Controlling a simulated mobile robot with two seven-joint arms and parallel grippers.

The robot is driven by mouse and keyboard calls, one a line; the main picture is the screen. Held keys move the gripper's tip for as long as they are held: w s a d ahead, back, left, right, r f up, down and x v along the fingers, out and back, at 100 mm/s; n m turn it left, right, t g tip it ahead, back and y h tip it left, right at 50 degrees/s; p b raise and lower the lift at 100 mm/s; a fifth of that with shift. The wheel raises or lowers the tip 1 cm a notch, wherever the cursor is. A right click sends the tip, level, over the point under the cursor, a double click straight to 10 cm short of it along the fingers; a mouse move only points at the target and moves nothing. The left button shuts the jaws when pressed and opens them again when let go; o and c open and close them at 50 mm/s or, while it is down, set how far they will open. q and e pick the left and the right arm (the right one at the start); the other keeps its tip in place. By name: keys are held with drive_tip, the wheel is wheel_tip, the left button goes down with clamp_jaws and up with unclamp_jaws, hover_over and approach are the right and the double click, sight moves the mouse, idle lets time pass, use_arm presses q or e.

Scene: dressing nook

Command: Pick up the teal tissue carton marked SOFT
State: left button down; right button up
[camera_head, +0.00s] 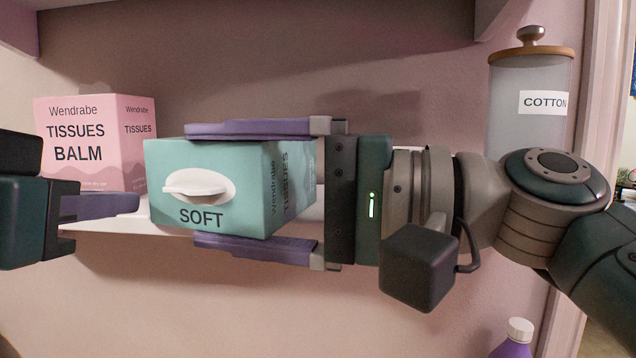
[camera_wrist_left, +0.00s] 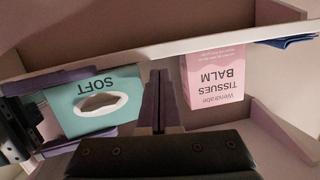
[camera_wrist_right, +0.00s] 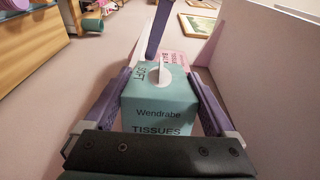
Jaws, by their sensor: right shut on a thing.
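The teal tissue carton marked SOFT (camera_head: 165,222) is in the middle of the head view, its oval slot with a white tissue facing me. My right gripper (camera_head: 196,186) is shut on it, one purple finger along its upper side and one along its lower side. The right wrist view shows the carton (camera_wrist_right: 157,105) between both fingers. In the left wrist view the carton (camera_wrist_left: 75,118) appears in front of the shelf edge. My left gripper (camera_head: 136,203) is just left of the carton. Its fingers look closed together and empty in the left wrist view (camera_wrist_left: 160,74).
A pink tissue carton marked BALM (camera_head: 90,125) stands on the shelf (camera_head: 110,229) behind my left gripper. A COTTON jar (camera_head: 515,125) with a wooden lid stands at the right, behind my right arm. A purple bottle with a white cap (camera_head: 514,343) is low at the right.

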use_arm(q)
drive_tip(key=s+f+m+g+h, duration=0.1)
drive_tip(key=s+f+m+g, duration=0.1)
drive_tip(key=s+f+g, duration=1)
drive_tip(key=s+f, duration=0.9)
drive_tip(key=f, duration=0.2)
drive_tip(key=shift+d+h, duration=0.3)
